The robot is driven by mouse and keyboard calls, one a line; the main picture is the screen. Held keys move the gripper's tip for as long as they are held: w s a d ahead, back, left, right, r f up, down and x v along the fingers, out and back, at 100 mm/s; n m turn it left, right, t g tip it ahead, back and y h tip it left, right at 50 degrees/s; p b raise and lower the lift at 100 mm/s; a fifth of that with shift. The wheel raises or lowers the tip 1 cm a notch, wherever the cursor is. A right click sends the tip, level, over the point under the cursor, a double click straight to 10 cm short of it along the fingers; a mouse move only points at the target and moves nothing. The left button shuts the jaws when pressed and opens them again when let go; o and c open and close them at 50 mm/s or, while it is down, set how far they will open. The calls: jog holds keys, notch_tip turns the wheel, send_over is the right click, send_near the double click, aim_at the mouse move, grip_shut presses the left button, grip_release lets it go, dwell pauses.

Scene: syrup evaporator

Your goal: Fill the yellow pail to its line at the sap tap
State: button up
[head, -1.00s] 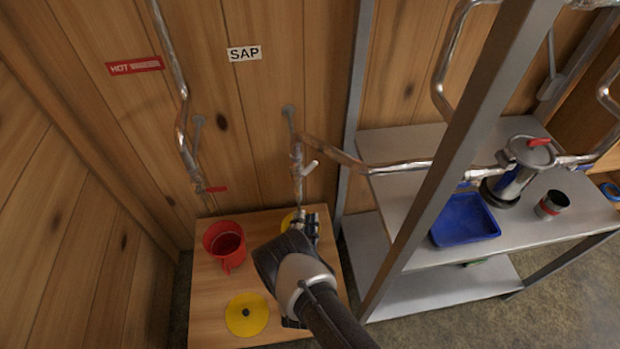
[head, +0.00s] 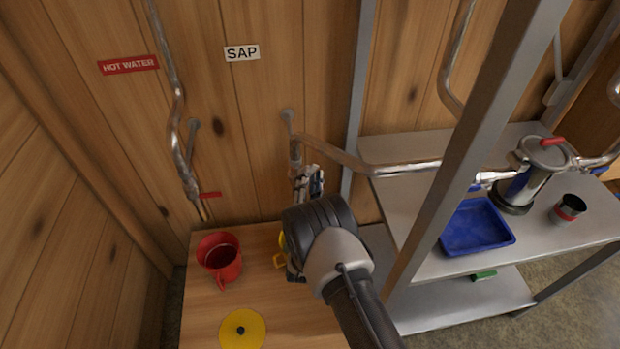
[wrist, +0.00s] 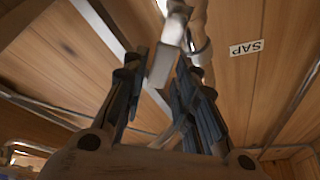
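The sap tap (head: 296,155) hangs from a pipe on the wooden wall under the SAP sign (head: 242,53). My gripper (head: 308,182) is up at the tap's valve. In the wrist view my gripper's fingers (wrist: 160,100) are spread apart, with the pale tap lever (wrist: 161,64) at the gap between their tips. I cannot tell whether they touch it. The yellow pail (head: 280,258) stands on the wooden table below the tap, mostly hidden behind my arm. Its inside, its line and any flow of sap are hidden.
A red pail (head: 220,258) stands left on the wooden table (head: 205,305), with a yellow lid (head: 243,330) in front. The hot water pipe (head: 178,130) hangs at left. A metal shelf at right holds a blue tray (head: 477,228), a filter canister (head: 530,175) and a small cup (head: 567,210).

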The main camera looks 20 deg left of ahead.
jog(key=shift+w+a+r, duration=0.15)
jog(key=shift+w, duration=0.3)
grip_shut()
dwell(0.4)
